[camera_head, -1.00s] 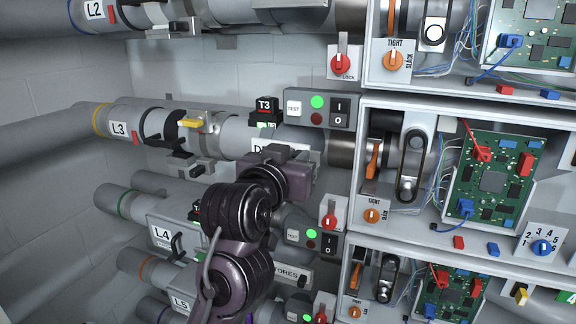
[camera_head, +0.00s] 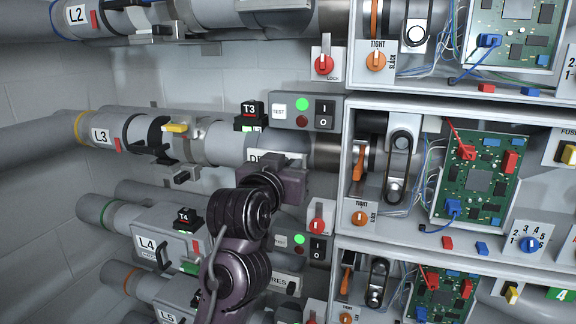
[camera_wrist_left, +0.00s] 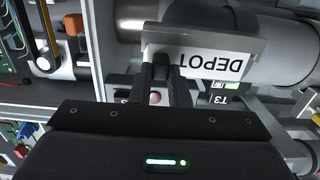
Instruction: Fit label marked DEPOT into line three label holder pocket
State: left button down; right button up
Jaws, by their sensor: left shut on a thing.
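The white label marked DEPOT (camera_wrist_left: 212,64) appears upside down in the left wrist view. In the head view only its left end (camera_head: 254,157) shows beside my gripper. My left gripper (camera_wrist_left: 163,72) is shut on the label near its T end; the gripper (camera_head: 285,170) also shows in the head view. A grey holder (camera_wrist_left: 255,46) on the line three pipe (camera_head: 225,142) lies directly behind and around the label. I cannot tell whether the label is seated in its pocket. My right gripper is in neither view.
The black T3 tag block (camera_head: 250,117) and the TEST switch box (camera_head: 312,110) sit just above the label. A red lock knob (camera_head: 317,220) is right of my gripper. The open line three cabinet (camera_head: 345,180) stands further right. The L4 pipe (camera_head: 140,220) runs below.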

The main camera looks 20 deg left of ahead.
pick_arm(q)
jog(key=shift+f, duration=0.3)
dwell(0.5)
jog(key=c, duration=1.3)
grip_release()
jog(key=s+b, duration=0.1)
jog(key=s, duration=0.7)
jog(key=shift+a+r+b, duration=0.15)
jog(key=shift+b, duration=0.25)
